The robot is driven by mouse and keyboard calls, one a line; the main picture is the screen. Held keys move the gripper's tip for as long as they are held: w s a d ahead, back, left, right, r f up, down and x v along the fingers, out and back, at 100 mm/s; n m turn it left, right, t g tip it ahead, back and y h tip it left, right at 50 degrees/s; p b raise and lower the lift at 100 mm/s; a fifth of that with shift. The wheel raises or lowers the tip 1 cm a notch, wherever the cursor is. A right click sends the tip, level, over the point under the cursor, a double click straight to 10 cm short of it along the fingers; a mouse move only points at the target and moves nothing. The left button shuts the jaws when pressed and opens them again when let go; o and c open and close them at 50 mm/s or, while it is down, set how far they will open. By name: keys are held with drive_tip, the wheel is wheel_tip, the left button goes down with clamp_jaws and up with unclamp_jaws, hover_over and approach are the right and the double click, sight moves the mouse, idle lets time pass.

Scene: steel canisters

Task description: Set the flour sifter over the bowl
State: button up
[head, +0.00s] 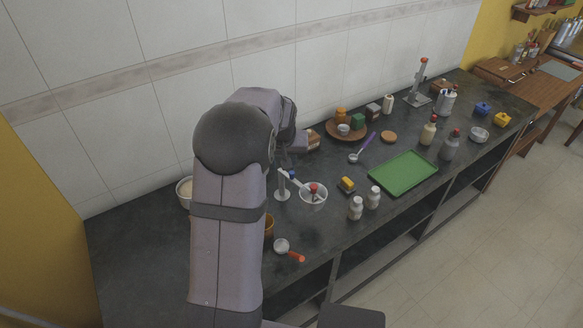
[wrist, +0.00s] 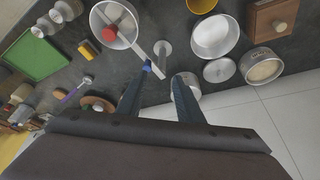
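In the wrist view a round steel vessel with a pale rim (wrist: 122,14) has a long flat handle (wrist: 158,68) with a blue spot, and a red-topped item inside; I take it as the sifter, not certainly. It also shows in the head view (head: 323,198). A white bowl (wrist: 213,50) stands to its right in the wrist view, apart from it. My gripper (wrist: 161,74) is open, its two fingers spread; the handle's end shows between the fingertips, and I cannot tell whether they touch it. The arm hides much of this area in the head view.
A post on a round base (wrist: 163,48) stands beside the handle. A lid (wrist: 218,70), a steel canister (wrist: 192,78), a drum with beige contents (wrist: 263,70) and a wooden box (wrist: 272,22) are near.

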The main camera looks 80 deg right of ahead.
sight(292, 173)
drive_tip(key=shift+s+d+f+p, duration=0.3)
drive_tip(key=shift+d+f+p, duration=0.25)
drive_tip(key=shift+f, duration=0.55)
drive_tip(key=shift+s+d+f+p, duration=0.4)
drive_tip(key=shift+d+f, duration=0.3)
drive_tip(key=shift+f, duration=0.4)
drive_tip(key=shift+s+d+f+p, duration=0.25)
drive_tip(key=shift+d+f+p, duration=0.3)
drive_tip(key=shift+f, duration=0.55)
clamp_jaws()
